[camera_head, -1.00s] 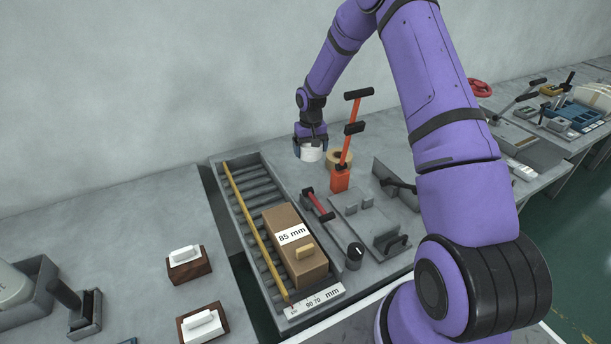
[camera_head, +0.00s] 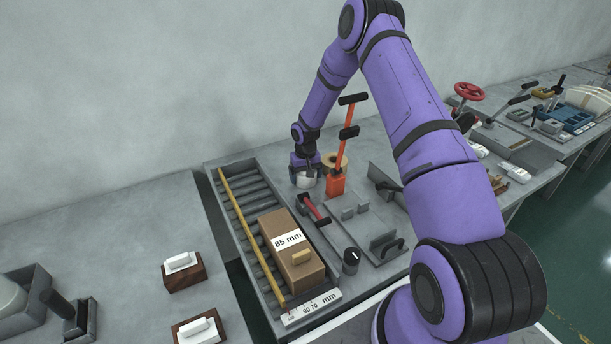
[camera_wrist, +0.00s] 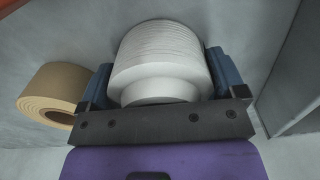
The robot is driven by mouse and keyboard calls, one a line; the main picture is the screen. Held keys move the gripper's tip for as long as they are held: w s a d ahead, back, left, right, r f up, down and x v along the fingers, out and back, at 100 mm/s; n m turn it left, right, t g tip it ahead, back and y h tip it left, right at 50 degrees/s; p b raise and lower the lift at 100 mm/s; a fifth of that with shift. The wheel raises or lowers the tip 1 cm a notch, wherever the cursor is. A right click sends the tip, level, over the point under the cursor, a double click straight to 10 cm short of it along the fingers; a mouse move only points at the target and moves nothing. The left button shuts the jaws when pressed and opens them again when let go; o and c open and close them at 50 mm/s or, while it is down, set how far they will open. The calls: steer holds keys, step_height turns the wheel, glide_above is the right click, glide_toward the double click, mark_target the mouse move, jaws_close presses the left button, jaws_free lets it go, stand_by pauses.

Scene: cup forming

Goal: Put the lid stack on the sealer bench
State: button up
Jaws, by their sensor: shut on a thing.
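The lid stack (camera_wrist: 160,58) is a white, ridged round stack between the blue fingers of my gripper (camera_wrist: 160,78) in the wrist view. In the head view my gripper (camera_head: 305,172) is shut on the lid stack (camera_head: 306,183), at the back of the grey sealer bench (camera_head: 278,186). The stack is low over the bench top; I cannot tell whether its base touches. My gripper hides its upper part in the head view.
A tan tape roll (camera_head: 340,159) and an orange lever tool (camera_head: 337,184) stand just right of my gripper. A roller track (camera_head: 232,205) with a cardboard box (camera_head: 292,254) lies to the left. A red-handled tool (camera_head: 314,209) is in front.

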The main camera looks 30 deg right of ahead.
steer(key=shift+f, duration=0.15)
steer(key=o, duration=0.6)
steer(key=shift+o, duration=0.2)
